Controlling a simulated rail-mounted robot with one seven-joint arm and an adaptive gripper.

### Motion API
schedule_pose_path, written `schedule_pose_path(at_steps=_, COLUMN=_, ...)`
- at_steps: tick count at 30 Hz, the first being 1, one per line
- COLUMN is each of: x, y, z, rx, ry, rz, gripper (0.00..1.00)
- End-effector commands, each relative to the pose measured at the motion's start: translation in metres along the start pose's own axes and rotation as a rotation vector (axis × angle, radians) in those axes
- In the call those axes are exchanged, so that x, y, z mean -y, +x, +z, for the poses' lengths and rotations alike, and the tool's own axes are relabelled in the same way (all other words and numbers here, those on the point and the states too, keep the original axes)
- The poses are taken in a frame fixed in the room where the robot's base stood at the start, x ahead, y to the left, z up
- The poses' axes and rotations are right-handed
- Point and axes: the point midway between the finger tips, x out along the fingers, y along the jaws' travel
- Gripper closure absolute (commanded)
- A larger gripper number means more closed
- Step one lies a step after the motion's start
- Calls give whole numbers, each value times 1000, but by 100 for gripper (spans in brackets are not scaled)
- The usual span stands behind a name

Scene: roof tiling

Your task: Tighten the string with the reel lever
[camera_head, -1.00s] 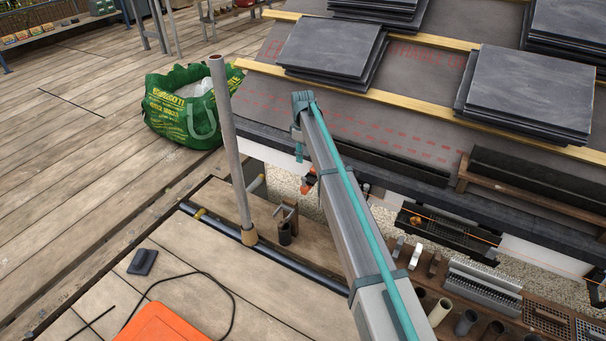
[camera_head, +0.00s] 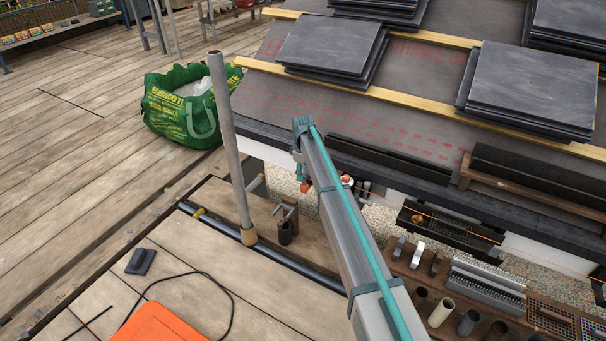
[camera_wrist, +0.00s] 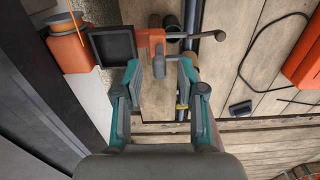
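My gripper (camera_wrist: 172,68) has teal fingers and grey pads standing apart in the wrist view, with nothing clearly held between them. An orange reel body (camera_wrist: 70,50) with orange string is at the upper left there. Beside it are a dark square plate (camera_wrist: 112,46) and an orange piece (camera_wrist: 151,37). A dark rod (camera_wrist: 204,36) with a rounded end reaches right from near that piece, beyond the fingertips; I cannot tell for certain whether it is the reel lever. In the head view, my arm hides most of this, and a small orange part (camera_head: 305,187) shows beside it.
A pole (camera_head: 229,150) stands left of my arm, with a metal bracket (camera_head: 288,216) near its foot. Slate stacks (camera_head: 532,85) lie on the roof. A shelf of tools and tubes (camera_head: 470,322) lies lower right.

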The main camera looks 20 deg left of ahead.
Motion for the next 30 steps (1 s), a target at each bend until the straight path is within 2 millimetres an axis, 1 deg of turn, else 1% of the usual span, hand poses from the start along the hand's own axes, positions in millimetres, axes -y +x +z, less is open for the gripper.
schedule_pose_path(at_steps=2, x=0, y=0, z=0, rx=0, ry=0, rz=0, gripper=60)
schedule_pose_path(at_steps=3, x=0, y=0, z=0, rx=0, ry=0, rz=0, gripper=64)
schedule_pose_path(at_steps=8, x=0, y=0, z=0, rx=0, ry=0, rz=0, gripper=90)
schedule_pose_path(at_steps=9, x=0, y=0, z=0, rx=0, ry=0, rz=0, gripper=97)
schedule_pose_path(at_steps=10, x=0, y=0, z=0, rx=0, ry=0, rz=0, gripper=100)
schedule_pose_path(at_steps=22, x=3, y=-1, z=0, rx=-1, ry=0, rz=28, gripper=100)
schedule_pose_path(at_steps=26, x=7, y=-2, z=1, rx=-1, ry=-1, rz=78, gripper=100)
schedule_pose_path(at_steps=30, x=14, y=-1, z=1, rx=-1, ry=-2, rz=163, gripper=100)
